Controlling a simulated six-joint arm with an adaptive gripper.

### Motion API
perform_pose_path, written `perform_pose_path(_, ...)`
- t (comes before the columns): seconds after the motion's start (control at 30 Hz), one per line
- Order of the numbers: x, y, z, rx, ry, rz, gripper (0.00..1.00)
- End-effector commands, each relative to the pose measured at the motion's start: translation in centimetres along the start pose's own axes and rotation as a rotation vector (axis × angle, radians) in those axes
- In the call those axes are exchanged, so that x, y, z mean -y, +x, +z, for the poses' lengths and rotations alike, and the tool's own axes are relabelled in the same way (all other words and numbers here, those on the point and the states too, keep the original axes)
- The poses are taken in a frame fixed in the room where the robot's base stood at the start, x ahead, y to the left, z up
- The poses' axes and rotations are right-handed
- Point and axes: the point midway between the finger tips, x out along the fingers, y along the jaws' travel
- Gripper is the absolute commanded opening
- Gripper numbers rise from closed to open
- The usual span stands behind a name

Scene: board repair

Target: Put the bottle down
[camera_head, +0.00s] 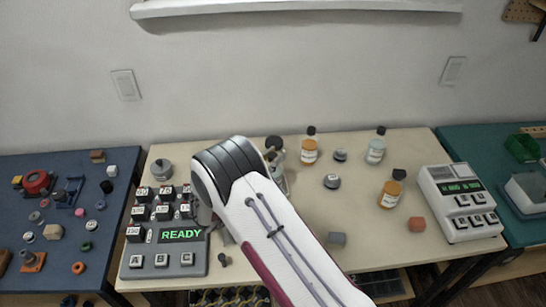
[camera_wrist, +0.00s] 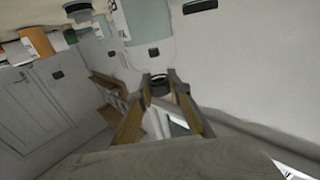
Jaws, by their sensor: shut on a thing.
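My gripper (camera_wrist: 159,84) is shut on the dark cap or neck of a bottle (camera_wrist: 147,22) with a pale blue-green label. The wrist view is turned over, so the bottle's body shows at the top, beyond the fingertips. In the head view my arm hides most of my gripper. A part of a clear, greyish bottle shows just right of the arm's rounded end, above the cream table (camera_head: 385,235). I cannot tell whether its base touches the table.
Amber bottles (camera_head: 309,151) (camera_head: 390,194) and a pale blue bottle (camera_head: 376,150) stand right of my arm, with small dark round pieces (camera_head: 332,182). A keypad box reading READY (camera_head: 165,240) is at the left, a white device (camera_head: 460,203) at the right.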

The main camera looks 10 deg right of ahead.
Motion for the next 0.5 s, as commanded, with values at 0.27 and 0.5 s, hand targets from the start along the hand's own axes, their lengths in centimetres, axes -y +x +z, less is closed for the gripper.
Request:
perform_pose_path(0.27, 0.01, 0.0, 0.19, -0.001, 0.0, 0.0, 0.0)
perform_pose_path(0.5, -0.01, 0.0, 0.27, 0.0, 0.0, 0.0, 0.35)
